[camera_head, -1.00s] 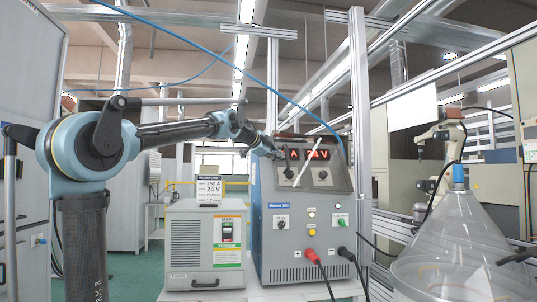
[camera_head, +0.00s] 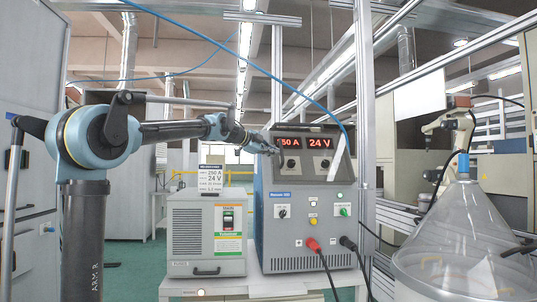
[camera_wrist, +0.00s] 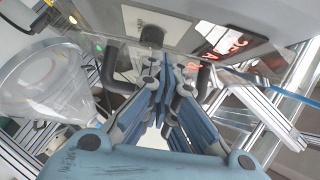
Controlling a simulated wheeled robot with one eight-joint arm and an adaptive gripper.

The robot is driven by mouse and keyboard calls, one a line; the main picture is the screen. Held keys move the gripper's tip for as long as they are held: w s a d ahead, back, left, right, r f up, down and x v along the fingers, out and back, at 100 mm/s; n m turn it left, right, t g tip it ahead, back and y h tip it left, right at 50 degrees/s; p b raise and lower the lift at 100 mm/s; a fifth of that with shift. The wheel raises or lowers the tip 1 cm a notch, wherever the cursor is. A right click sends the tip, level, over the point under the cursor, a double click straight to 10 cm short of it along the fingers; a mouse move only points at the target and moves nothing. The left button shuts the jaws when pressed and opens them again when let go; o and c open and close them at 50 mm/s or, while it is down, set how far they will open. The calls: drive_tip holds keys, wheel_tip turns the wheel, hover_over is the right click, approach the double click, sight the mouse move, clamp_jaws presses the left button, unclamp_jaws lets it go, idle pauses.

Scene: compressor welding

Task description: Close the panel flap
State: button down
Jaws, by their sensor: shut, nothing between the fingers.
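The panel (camera_head: 308,151) is the dark upper front of the blue-grey welding machine (camera_head: 303,236), with red digits and two knobs. A thin pale strip (camera_head: 338,152), which looks like the flap's edge, slants at the panel's right side. The flap seems see-through, so its exact angle cannot be told. My gripper (camera_head: 274,149) is shut and empty at the panel's left edge; contact is unclear. In the wrist view my gripper (camera_wrist: 163,92) points at the machine front, with the red display (camera_wrist: 235,41) at upper right.
A smaller grey machine (camera_head: 206,236) stands left of the welding machine, on the same white table (camera_head: 270,287). A clear cone (camera_head: 465,235) stands at right. A blue hose (camera_head: 240,58) arches above. Red and black cables hang from the machine's front.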

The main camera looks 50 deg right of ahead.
drive_tip(key=s+a+r, duration=0.2)
drive_tip(key=a, duration=0.1)
drive_tip(key=w+a+f, duration=0.2)
drive_tip(key=w+a, duration=0.1)
drive_tip(key=w, duration=0.6)
drive_tip(key=shift+w+f, duration=0.2)
drive_tip(key=shift+f, duration=0.05)
drive_tip(key=shift+a, duration=0.2)
